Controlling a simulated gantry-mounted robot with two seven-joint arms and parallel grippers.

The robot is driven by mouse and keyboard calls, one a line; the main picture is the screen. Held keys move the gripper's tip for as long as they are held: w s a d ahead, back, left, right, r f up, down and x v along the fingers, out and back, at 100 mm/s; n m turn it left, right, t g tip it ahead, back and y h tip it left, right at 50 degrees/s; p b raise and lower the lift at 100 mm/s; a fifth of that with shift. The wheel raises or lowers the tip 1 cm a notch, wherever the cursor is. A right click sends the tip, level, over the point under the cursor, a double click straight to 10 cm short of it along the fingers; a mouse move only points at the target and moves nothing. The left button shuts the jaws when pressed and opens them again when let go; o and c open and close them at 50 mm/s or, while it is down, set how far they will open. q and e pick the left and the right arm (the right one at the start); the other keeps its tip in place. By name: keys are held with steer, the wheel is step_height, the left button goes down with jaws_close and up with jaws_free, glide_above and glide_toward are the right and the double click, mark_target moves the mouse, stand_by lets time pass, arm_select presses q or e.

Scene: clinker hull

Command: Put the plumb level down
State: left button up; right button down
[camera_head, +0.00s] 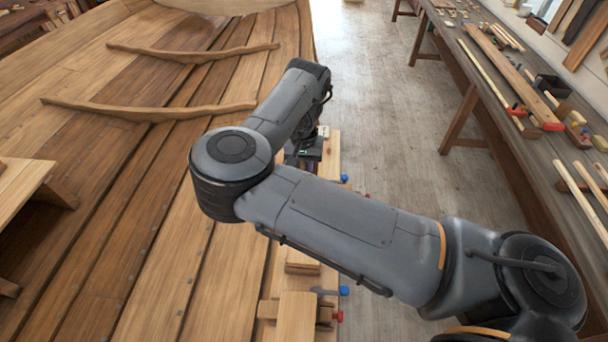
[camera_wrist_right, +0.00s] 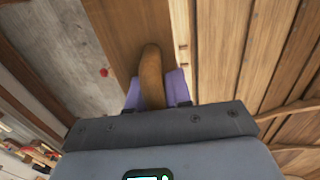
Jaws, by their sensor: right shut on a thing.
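The plumb level, as far as I can tell, is the brown wooden piece with a rounded end (camera_wrist_right: 151,70) in the right wrist view. The purple-padded fingers of my right gripper (camera_wrist_right: 157,92) are shut on it, one on each side. Its lower part is hidden by the gripper body. In the head view my right gripper (camera_head: 303,155) is mostly hidden behind my own arm, over the plank at the hull's edge, and the level cannot be made out there. My left gripper is not in view.
A wooden plank (camera_wrist_right: 125,30) lies under the held piece. The planked hull (camera_head: 140,180) fills the left, with two curved ribs. Clamps with blue and red ends (camera_head: 343,291) sit along its edge. A workbench (camera_head: 500,100) with tools stands right, beyond a clear floor strip.

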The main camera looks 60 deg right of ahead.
step_height(320, 180, down, 3)
steer(key=shift+f+p, duration=0.2)
steer(key=shift+p, duration=0.15)
